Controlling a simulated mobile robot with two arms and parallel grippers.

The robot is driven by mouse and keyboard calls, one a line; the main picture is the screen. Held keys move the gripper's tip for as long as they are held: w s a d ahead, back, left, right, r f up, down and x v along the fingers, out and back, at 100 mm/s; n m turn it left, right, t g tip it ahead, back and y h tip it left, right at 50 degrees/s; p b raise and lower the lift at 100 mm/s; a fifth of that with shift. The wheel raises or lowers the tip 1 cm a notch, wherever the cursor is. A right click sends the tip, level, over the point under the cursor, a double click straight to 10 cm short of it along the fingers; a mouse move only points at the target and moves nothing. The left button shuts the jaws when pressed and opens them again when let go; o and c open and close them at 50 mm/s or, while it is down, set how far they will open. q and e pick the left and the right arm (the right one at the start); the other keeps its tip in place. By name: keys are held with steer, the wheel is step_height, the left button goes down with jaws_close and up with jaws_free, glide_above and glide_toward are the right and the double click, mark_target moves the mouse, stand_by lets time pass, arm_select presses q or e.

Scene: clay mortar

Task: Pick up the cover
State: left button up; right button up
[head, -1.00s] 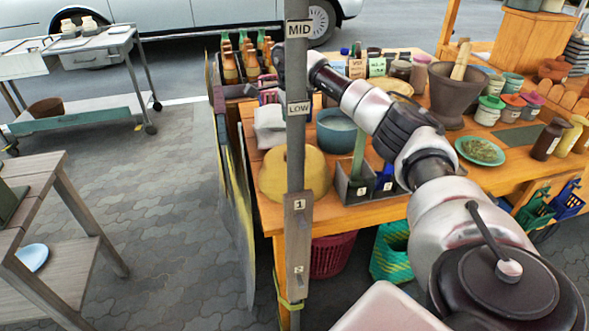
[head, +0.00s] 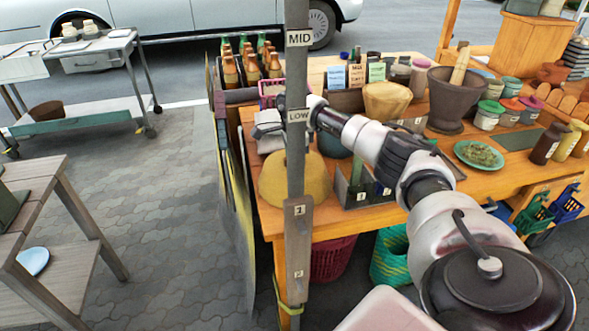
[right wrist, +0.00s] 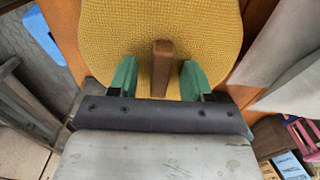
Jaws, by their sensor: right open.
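The cover (head: 272,180) is a yellow woven dome on the left end of the wooden table. A grey post hides part of it in the head view. In the right wrist view the cover (right wrist: 215,30) fills the top middle, with its brown block handle (right wrist: 161,68) standing up toward the camera. My right gripper (right wrist: 159,78) is open, with one green finger on each side of the handle and gaps between. In the head view the post and my arm largely hide this gripper. My left gripper is not in view.
The grey post (head: 297,160) stands close in front of the cover. To the right are a dark box (head: 353,195), a mortar (head: 452,100) with pestle and a green plate (head: 479,155). A pink basket (head: 270,90) and several bottles stand behind.

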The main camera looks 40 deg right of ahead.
jaws_close()
steer(key=shift+r, duration=0.1)
